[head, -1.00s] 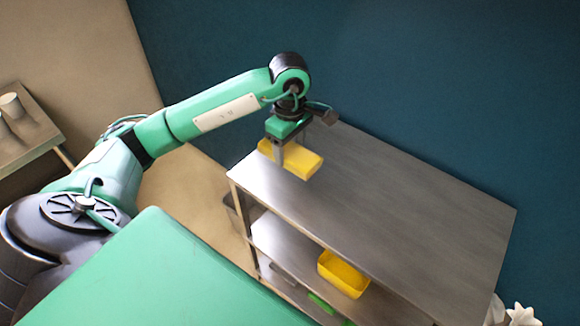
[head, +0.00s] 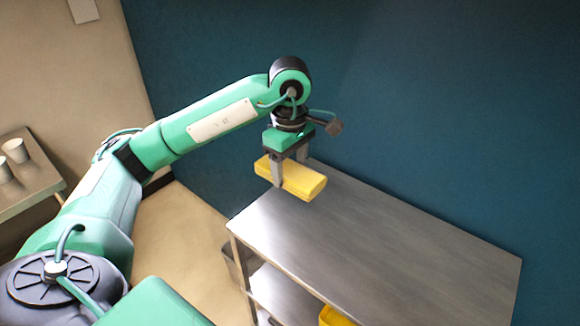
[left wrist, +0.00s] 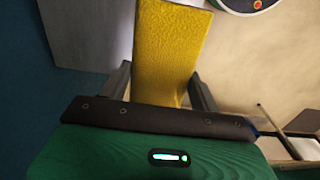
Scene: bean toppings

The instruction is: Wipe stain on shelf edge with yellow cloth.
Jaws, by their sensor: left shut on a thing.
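The yellow cloth (head: 303,183) is a thick folded block held between the fingers of my left gripper (head: 290,174). In the head view it is at the far left corner of the metal shelf (head: 370,245); I cannot tell whether it touches the top. In the left wrist view the cloth (left wrist: 170,45) stands out between the two dark fingers of the gripper (left wrist: 165,88). No stain can be made out on the visible shelf edge. My right gripper is not in view.
A yellow bin (head: 334,317) shows partly on the lower shelf. A grey container (head: 232,262) sits at the shelf's left side. A side table (head: 30,185) with white cups (head: 15,150) stands at the far left. The blue wall (head: 430,100) rises behind the shelf. The shelf top is otherwise clear.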

